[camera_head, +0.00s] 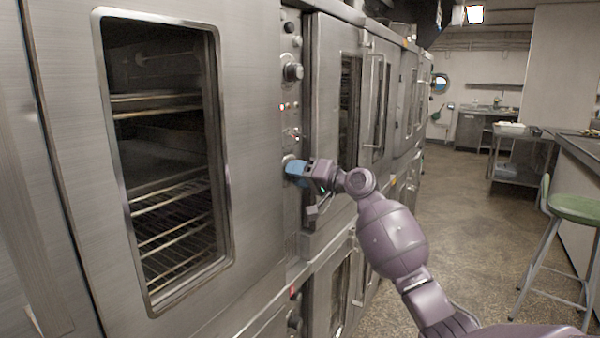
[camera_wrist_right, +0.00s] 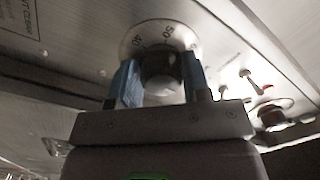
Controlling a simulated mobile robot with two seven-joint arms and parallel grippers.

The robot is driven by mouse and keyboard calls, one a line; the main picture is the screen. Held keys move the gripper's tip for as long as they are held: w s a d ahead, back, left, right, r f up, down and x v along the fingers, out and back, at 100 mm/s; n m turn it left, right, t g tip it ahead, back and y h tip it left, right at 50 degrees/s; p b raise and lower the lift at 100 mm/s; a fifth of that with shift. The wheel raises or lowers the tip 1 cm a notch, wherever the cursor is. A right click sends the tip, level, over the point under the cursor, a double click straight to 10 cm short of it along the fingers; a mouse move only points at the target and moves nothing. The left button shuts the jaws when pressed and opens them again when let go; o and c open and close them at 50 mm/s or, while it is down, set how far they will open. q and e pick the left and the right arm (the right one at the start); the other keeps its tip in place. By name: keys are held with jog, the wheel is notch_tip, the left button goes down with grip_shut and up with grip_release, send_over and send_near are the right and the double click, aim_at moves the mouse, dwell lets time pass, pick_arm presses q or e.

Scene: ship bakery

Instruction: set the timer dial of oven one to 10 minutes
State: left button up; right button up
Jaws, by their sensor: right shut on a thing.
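The oven (camera_head: 75,150) with a glass door stands at the left in the head view, its control panel (camera_head: 291,112) along the door's right side. My right gripper (camera_head: 292,168) reaches the lower dial on that panel. In the right wrist view the timer dial (camera_wrist_right: 160,72) has a dark knob and a pale ring with numbers, 50 among them. The blue fingers of my right gripper (camera_wrist_right: 160,88) are shut on the knob from both sides. The pointer of the dial and the 10 mark cannot be made out. My left gripper is not in view.
Another knob (camera_head: 293,72) sits higher on the panel, with small lights and switches between. A green stool (camera_head: 575,208) stands right; the aisle floor is open.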

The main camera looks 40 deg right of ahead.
jog(key=shift+r+m+p, duration=0.45)
jog(key=shift+m+p, duration=0.25)
jog(key=shift+p, duration=0.1)
jog(key=m+p, duration=0.2)
jog(key=p, duration=0.1)
jog(key=shift+m, duration=0.3)
jog(key=m+p, duration=0.3)
jog(key=shift+f, duration=0.1)
pick_arm(q)
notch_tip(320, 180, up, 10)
jog(key=p, duration=0.1)
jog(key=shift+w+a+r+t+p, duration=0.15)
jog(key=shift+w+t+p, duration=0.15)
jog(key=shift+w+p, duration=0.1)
pick_arm(e)
jog(key=shift+f+m+t, duration=0.1)
jog(key=shift+m+t, duration=0.3)
jog(key=shift+m, duration=0.8)
jog(key=o, duration=0.6)
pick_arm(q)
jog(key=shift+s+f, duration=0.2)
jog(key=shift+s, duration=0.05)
pick_arm(e)
jog(key=shift+o, duration=1.2)
jog(key=shift+a+f, duration=0.1)
jog(key=shift+f, duration=0.05)
